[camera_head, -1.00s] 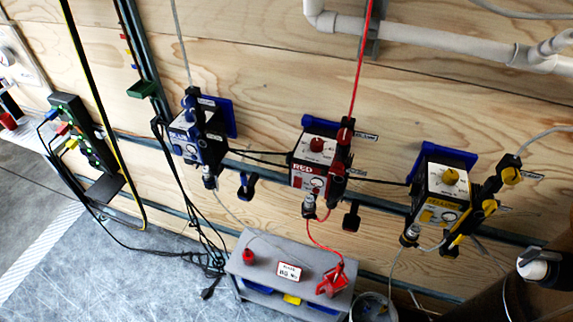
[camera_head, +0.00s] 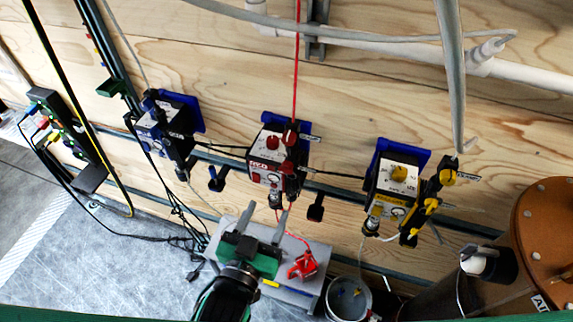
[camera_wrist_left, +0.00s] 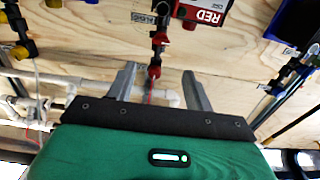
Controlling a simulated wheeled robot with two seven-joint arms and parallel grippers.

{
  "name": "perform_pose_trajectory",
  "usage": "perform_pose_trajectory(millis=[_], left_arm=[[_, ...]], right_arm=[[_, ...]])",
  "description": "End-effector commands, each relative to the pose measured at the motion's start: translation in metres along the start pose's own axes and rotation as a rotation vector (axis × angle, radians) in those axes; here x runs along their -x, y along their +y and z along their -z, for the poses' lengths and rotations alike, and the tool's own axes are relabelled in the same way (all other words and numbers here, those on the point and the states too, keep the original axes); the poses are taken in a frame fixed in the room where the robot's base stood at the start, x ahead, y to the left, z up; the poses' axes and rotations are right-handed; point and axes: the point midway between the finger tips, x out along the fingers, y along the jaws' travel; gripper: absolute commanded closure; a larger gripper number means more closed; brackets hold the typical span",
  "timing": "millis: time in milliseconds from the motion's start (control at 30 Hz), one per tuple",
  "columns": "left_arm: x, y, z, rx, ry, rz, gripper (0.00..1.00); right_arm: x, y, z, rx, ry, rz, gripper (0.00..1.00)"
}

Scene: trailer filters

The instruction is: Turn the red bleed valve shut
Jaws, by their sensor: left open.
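The red unit (camera_head: 262,178) is mounted on the wooden wall between a blue and a yellow one. It has a red round knob (camera_head: 272,142) on its face and red-and-black valve fittings (camera_head: 289,136) along its right side. I cannot tell which red part is the bleed valve. My left gripper (camera_head: 267,208) is open and empty, below the red unit and above the grey bench. In the left wrist view, its fingers (camera_wrist_left: 160,70) point toward the red fittings (camera_wrist_left: 160,38), beside the RED label (camera_wrist_left: 208,17). Contact is not visible. My right gripper is out of view.
The blue unit (camera_head: 164,132) and yellow unit (camera_head: 397,176) flank the red one. A red clamp-like part (camera_head: 303,264) lies on the grey bench (camera_head: 312,285). A bucket (camera_head: 347,290) stands to its right. A grey pipe (camera_head: 452,75) hangs at upper right; a brown tank (camera_head: 545,235) stands at right.

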Motion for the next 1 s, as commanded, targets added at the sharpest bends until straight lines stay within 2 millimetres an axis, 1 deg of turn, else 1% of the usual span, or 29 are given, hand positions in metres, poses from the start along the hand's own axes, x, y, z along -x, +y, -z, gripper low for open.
perform_pose_trajectory(millis=[100, 267, 467, 700, 833, 1000], left_arm=[[-0.012, 0.000, 0.000, -0.001, 0.001, -0.001, 0.47], [-0.034, 0.000, -0.001, -0.001, 0.002, -0.001, 0.47], [-0.064, 0.000, -0.001, 0.000, 0.002, -0.001, 0.47], [-0.099, 0.000, -0.002, -0.001, 0.000, -0.001, 0.47], [-0.115, 0.000, -0.002, -0.001, 0.000, -0.001, 0.47], [-0.129, 0.001, -0.002, 0.000, -0.001, -0.001, 0.47]], right_arm=[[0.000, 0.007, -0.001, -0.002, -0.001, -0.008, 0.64], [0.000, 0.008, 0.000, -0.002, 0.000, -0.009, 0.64], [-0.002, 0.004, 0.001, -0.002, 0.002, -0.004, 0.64], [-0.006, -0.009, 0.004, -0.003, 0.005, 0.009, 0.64], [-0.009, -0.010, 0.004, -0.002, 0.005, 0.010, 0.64], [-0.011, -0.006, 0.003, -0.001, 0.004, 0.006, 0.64]])
